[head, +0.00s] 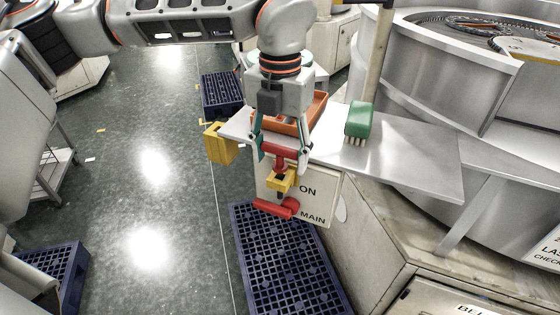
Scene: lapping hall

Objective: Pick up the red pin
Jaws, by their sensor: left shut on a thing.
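My left gripper (281,153) reaches down from the top, its two fingers on either side of the red pin (280,149). It is shut on the pin's red crosswise part. Just below is a yellow bracket (283,180) at the front of a panel marked ON and MAIN (318,201). The pin's lower part runs down to the bracket; I cannot tell whether it is still in it. A red handle (274,208) sits below the bracket. My right gripper is not in view.
A metal shelf (415,153) holds a green brush (358,122) and an orange tray (305,115), partly behind my gripper. A yellow box (220,143) is at the shelf's left end. Blue pallets (285,265) lie on the floor. A large round machine (430,75) stands right; open floor lies left.

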